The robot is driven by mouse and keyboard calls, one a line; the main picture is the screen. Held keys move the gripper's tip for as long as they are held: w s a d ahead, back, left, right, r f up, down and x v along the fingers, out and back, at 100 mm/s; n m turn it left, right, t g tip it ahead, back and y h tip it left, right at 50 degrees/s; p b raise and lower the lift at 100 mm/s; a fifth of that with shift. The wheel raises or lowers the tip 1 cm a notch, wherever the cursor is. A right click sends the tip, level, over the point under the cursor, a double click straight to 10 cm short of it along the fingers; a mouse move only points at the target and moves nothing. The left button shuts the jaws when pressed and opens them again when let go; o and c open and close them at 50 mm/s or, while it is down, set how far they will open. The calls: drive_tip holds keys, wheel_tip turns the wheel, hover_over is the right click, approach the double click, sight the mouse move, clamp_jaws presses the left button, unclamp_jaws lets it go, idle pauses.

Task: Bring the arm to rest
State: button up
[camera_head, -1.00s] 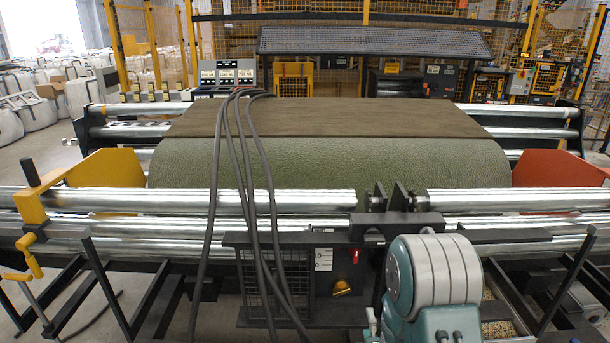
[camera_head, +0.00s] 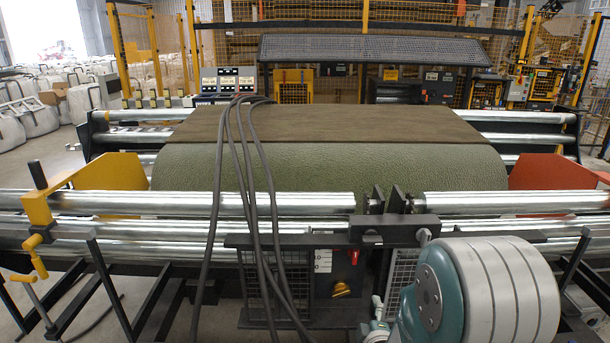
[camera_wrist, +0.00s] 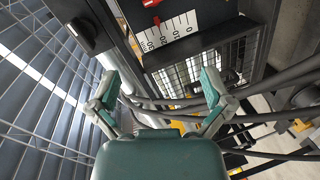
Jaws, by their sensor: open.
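My gripper (camera_wrist: 162,90) shows in the wrist view with its two teal-padded fingers spread wide apart. Nothing is between the fingers. Beyond them are a black panel with a white scale (camera_wrist: 172,37), a mesh grille (camera_wrist: 215,65) and dark cables (camera_wrist: 255,84). In the head view my teal and pale grey arm fills the lower right, in front of the machine's rollers. A small part of my gripper seems to show beside it at the bottom edge, mostly hidden by the arm.
A wide green turf roll (camera_head: 330,168) with a brown flap lies across the machine. Shiny rollers (camera_head: 130,202) run along its front. Thick cables (camera_head: 222,190) hang over it. A yellow bracket (camera_head: 110,172) stands left, an orange plate (camera_head: 545,172) right. Floor shows at far left.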

drive_tip(key=s+r+m+g, duration=0.5)
drive_tip(key=s+r+m, duration=0.3)
drive_tip(key=r, duration=0.3)
drive_tip(key=s+r+m+g, duration=0.2)
drive_tip(key=s+r+m, duration=0.1)
drive_tip(key=s, duration=0.6)
drive_tip(key=s+r+m+g, duration=0.3)
drive_tip(key=s, duration=0.6)
drive_tip(key=shift+s+d+m, duration=0.15)
drive_tip(key=shift+s+m, duration=0.1)
drive_tip(key=shift+m, duration=0.15)
